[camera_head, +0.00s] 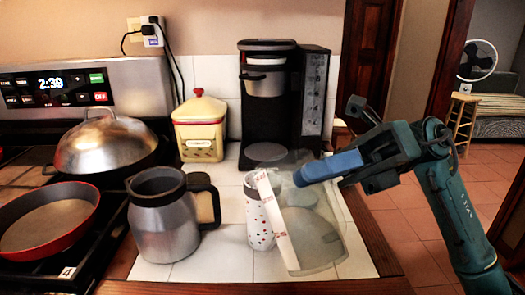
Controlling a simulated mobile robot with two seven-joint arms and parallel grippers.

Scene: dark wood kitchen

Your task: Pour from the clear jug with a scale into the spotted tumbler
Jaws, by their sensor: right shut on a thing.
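The clear jug with a scale (318,238) is at the right end of the white tiled counter, tilted, with a red-and-white scale strip along its left side. My right gripper (345,165) is shut on its blue handle at the jug's upper right. The spotted tumbler (258,228), white with red and dark spots, stands upright on the tiles just left of the jug. The jug overlaps the tumbler's upper right part, so its rim is partly hidden. I cannot tell whether they touch, and no liquid is clearly visible. My left gripper is out of view.
A steel jug with a black handle (166,222) stands left of the tumbler. A coffee maker (268,105) and a cream canister (200,130) stand behind. A red pan (45,225) and a domed lid (105,145) are on the stove. The counter's wooden edge (375,240) is close right.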

